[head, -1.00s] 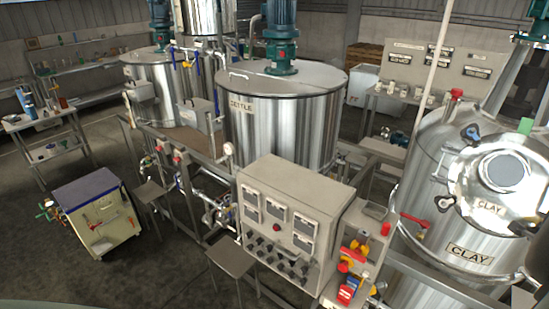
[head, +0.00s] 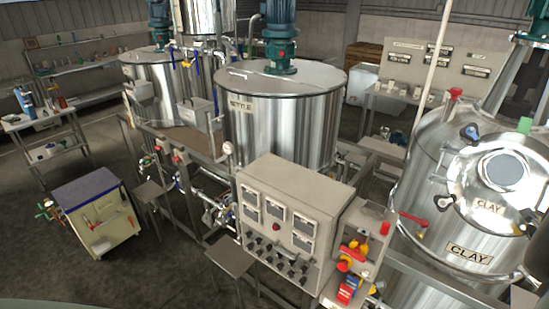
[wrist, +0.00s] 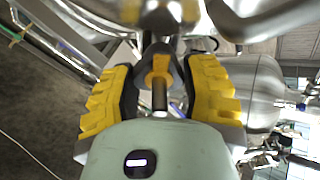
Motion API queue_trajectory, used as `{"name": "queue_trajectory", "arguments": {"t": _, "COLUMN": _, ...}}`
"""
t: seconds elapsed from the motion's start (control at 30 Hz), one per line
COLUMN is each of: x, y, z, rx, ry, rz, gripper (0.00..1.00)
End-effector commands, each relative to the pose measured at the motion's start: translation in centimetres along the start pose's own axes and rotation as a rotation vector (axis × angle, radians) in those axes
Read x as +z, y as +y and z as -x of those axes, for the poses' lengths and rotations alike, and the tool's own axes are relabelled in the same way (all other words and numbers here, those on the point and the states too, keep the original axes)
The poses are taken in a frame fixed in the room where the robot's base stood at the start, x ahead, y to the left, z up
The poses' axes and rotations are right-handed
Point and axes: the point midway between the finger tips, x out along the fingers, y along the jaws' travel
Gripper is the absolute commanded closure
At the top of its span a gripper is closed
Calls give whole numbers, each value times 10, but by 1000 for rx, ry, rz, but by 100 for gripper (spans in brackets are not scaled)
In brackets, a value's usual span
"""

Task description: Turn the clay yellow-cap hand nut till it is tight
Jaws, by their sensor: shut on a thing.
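In the wrist view my gripper (wrist: 160,76) has its two yellow ribbed pads on either side of a dark hand nut with a yellow cap (wrist: 159,68), and it is shut on it. A thin metal stem lies in line with the nut. Shiny steel fills the top of this view. In the head view the steel clay tank (head: 410,170) stands at the right, with a round lid (head: 480,200) labelled CLAY. My gripper is not clearly visible in the head view.
A control box (head: 290,215) stands in front of the kettle tank (head: 280,120). A pale upright pole (head: 435,60) rises behind the clay tank.

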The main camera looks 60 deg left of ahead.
Motion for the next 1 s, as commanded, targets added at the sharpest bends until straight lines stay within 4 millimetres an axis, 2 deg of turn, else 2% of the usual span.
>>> {"name": "queue_trajectory", "arguments": {"t": 0.2, "x": 2, "y": 0, "z": 0, "rx": -1, "ry": -2, "rz": 4, "gripper": 88}}
{"name": "queue_trajectory", "arguments": {"t": 0.23, "x": 2, "y": 0, "z": 0, "rx": -1, "ry": -2, "rz": 4, "gripper": 49}}
{"name": "queue_trajectory", "arguments": {"t": 0.5, "x": 2, "y": 0, "z": 0, "rx": 0, "ry": -2, "rz": 5, "gripper": 21}}
{"name": "queue_trajectory", "arguments": {"t": 0.83, "x": -2, "y": 0, "z": 0, "rx": -17, "ry": 18, "rz": 24, "gripper": 19}}
{"name": "queue_trajectory", "arguments": {"t": 1.0, "x": -29, "y": -3, "z": 4, "rx": -143, "ry": 156, "rz": 160, "gripper": 19}}
